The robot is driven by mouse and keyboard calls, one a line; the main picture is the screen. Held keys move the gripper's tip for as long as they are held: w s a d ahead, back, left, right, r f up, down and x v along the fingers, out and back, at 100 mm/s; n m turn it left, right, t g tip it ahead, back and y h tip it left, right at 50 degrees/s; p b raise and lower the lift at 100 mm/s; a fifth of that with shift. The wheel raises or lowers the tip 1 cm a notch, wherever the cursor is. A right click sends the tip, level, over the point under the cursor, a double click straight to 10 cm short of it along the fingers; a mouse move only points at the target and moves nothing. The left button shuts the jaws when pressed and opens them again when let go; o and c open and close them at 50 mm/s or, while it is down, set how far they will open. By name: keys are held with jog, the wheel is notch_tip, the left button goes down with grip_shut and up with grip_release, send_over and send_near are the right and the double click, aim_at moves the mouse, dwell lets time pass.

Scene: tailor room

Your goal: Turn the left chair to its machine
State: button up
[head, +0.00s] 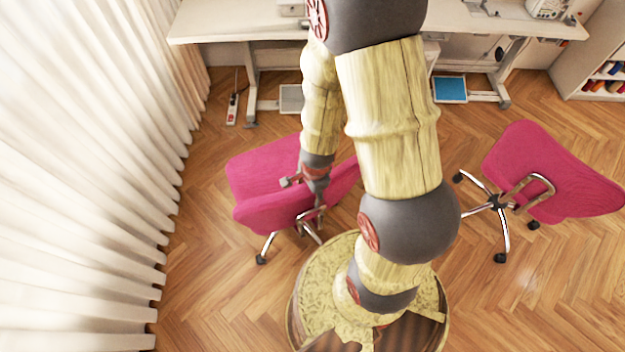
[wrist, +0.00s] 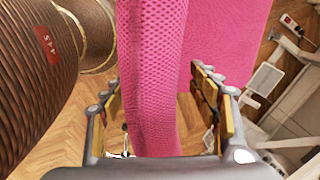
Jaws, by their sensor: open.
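The left chair (head: 262,172) is pink with chrome legs and stands on the floor left of my arm in the head view. Its backrest is on the near side, and its seat lies beyond, toward the table. My gripper (head: 305,192) is at the chair, partly hidden by my own arm links. In the wrist view the pink mesh edge of the chair (wrist: 155,80) runs between the two fingers of my gripper (wrist: 165,105). The fingers are apart, one on each side of it. I cannot tell whether either finger touches it. A machine at the left table is mostly hidden behind my arm.
A white table (head: 225,22) stands at the back, with pedals beneath, one of them blue (head: 449,89). A power strip (head: 232,108) lies on the floor. A white curtain (head: 90,150) hangs at left. A second pink chair (head: 540,172) stands at right. Shelves (head: 598,70) are at far right.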

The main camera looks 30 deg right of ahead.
jog(key=shift+s+r, duration=0.2)
jog(key=shift+r, duration=1.15)
jog(key=shift+s+r, duration=0.15)
jog(key=shift+r, duration=1.25)
jog(key=shift+s+r, duration=0.2)
jog(key=shift+r, duration=1.15)
